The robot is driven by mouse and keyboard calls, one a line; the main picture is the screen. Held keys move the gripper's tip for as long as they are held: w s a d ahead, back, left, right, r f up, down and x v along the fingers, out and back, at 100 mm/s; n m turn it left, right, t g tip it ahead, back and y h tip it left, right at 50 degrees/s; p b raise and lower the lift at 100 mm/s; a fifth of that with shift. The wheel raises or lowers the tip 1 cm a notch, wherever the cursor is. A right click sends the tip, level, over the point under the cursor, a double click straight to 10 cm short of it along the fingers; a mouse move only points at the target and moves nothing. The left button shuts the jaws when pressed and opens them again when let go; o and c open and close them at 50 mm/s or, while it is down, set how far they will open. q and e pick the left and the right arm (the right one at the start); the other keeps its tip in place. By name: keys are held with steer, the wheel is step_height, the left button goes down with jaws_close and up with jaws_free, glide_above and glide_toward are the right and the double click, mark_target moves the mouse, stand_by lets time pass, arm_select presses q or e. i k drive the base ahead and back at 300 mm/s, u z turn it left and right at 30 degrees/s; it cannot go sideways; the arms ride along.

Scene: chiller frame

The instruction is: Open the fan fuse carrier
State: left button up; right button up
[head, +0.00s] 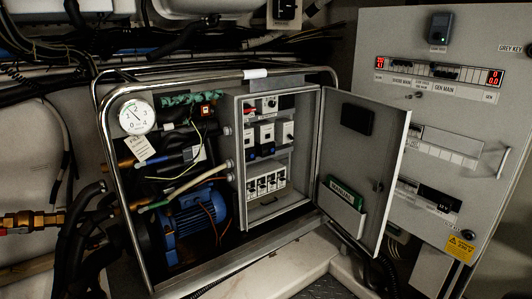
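An electrical box (238,150) stands open in the chiller frame (112,160), its door (345,160) swung out to the right. Inside, a lower row of white modules with dark parts (265,185) looks like fuse carriers. Their labels are too small to read, so I cannot tell which one is the fan's or whether any is open. Above them is a row of white and dark modules (267,138), and at the top a small panel with a red part (262,106). Neither of my grippers is in view.
A blue motor (190,215), hoses and a round gauge (137,117) fill the frame's left side. A green manual (345,193) sits in the door pocket. A grey switch panel (440,75) stands at the right. The space before the box opening looks clear.

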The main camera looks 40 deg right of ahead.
mark_target(270, 185)
steer(key=u, duration=1.3)
steer(key=k, duration=0.85)
steer(key=z, duration=1.4)
steer(key=i, duration=0.5)
steer(key=z, duration=0.05)
